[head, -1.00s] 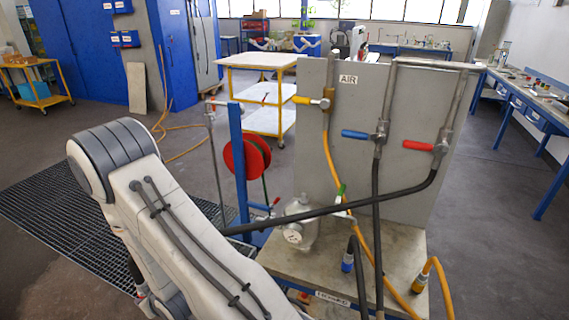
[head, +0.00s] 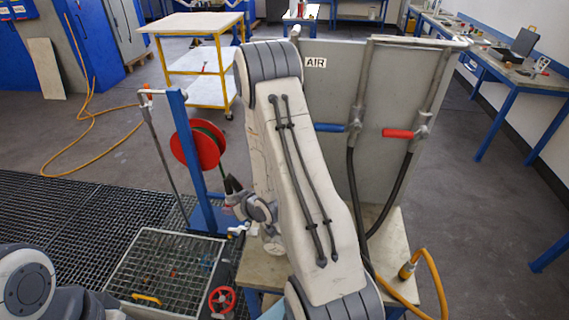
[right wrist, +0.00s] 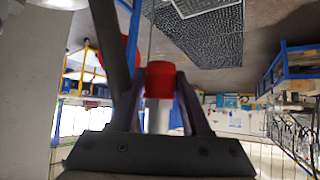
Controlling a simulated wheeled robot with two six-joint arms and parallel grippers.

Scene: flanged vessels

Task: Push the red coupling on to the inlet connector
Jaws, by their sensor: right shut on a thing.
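My right gripper (head: 232,196) is in front of the arm's wrist, small and partly covered, just right of the blue post. In the right wrist view its two dark fingers (right wrist: 160,80) are shut on the red coupling (right wrist: 160,76), one on each side. A pale cylindrical part (right wrist: 158,115) shows between the fingers below the coupling. The coupling is too small to make out surely in the head view. I cannot pick out the inlet connector; my right arm covers most of the vessel area. My left gripper is out of view; only my left arm shows at lower left.
A grey panel labelled AIR (head: 316,62) carries blue (head: 331,127) and red (head: 398,133) valve handles with black hoses. A red reel (head: 196,146) hangs at the blue post (head: 200,160).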

